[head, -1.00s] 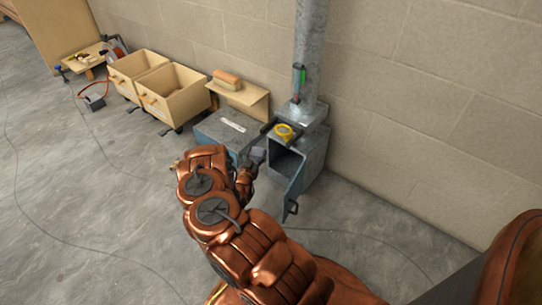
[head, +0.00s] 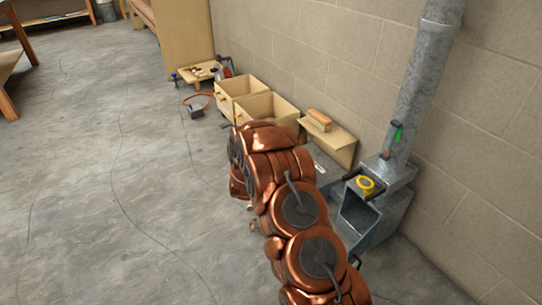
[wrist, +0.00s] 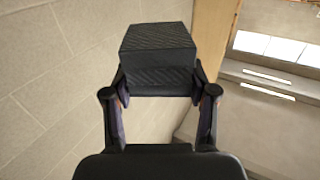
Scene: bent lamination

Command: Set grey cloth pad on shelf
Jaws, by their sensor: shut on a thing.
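The grey cloth pad (wrist: 158,50) shows in the wrist view as a dark grey, ribbed block. My gripper (wrist: 160,92) is shut on its near end, with one finger on each side. In the head view my copper arm hides the gripper and the pad. A small wooden shelf (head: 340,138) is against the wall, right of the arm's upper part, with a brown and tan block or brush (head: 319,119) on it. I cannot tell whether this is the shelf meant.
An open metal box (head: 358,212) with a yellow round item (head: 366,184) on top stands under a metal pipe (head: 419,90). Two wooden bins (head: 268,110) are left of the shelf. Open floor (head: 110,200) lies to the left.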

